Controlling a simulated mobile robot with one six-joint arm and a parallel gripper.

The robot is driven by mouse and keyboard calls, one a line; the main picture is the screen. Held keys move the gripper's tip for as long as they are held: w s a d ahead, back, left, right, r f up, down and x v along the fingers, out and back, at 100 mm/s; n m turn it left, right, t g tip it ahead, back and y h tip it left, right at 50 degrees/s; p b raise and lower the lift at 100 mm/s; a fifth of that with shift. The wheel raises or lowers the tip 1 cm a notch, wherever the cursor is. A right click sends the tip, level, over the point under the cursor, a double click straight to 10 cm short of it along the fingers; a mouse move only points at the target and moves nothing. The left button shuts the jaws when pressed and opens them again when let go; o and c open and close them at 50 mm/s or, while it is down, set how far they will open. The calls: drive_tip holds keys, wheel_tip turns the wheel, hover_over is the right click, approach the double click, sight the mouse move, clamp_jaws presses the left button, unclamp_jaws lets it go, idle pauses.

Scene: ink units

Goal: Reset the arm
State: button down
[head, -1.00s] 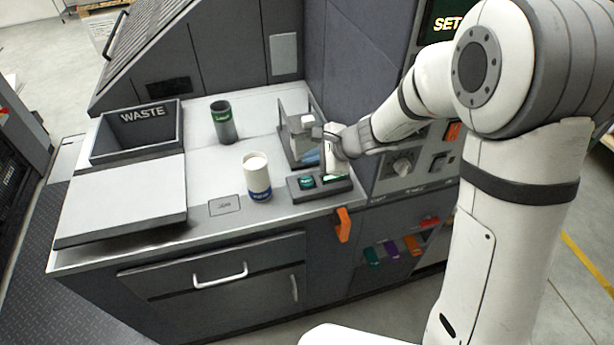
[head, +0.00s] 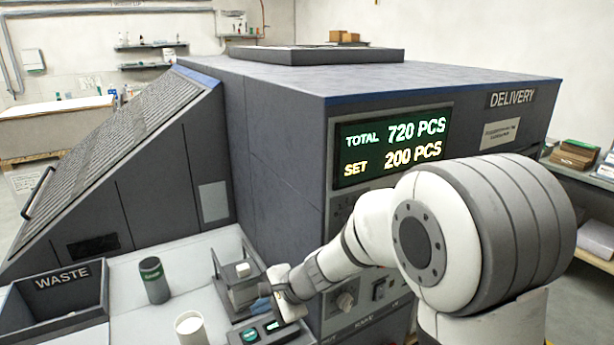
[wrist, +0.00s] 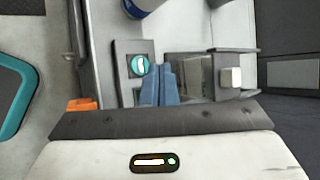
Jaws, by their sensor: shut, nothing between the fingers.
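My gripper (head: 265,289) is shut and empty, low over the right end of the worktop, beside the machine's front. In the wrist view its two blue fingers (wrist: 161,84) lie together, just right of a round teal button (wrist: 140,65) on a dark button panel (wrist: 126,49). The button also shows in the head view (head: 249,335), below and left of the gripper. The wrist view does not settle whether the fingertips touch the panel. A clear-walled holder (head: 236,283) with a pale block stands just behind the gripper; it also shows in the wrist view (wrist: 192,70).
A dark green-labelled cylinder (head: 154,281) and a white cylinder (head: 191,327) stand on the worktop to the left. The WASTE bin (head: 62,296) is at far left. The machine's display (head: 392,147) reads TOTAL 720 PCS, SET 200 PCS. A control knob (head: 346,300) is close right of the gripper.

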drive_tip(key=s+d+r+n+h, duration=0.2)
drive_tip(key=s+d, duration=0.4)
drive_tip(key=d, duration=0.3)
drive_tip(key=s+d+r+n+h, duration=0.3)
drive_tip(key=s+d, duration=0.3)
drive_tip(key=d, duration=0.2)
drive_tip(key=s+d+r+n+t+h, duration=0.1)
drive_tip(key=s+d+r+n+h, duration=0.2)
drive_tip(key=d, duration=0.6)
drive_tip(key=s+r+n, duration=0.1)
drive_tip(key=s+n, duration=0.1)
drive_tip(key=s, duration=0.1)
drive_tip(key=shift+d+r, duration=0.15)
drive_tip(key=shift+d, duration=0.2)
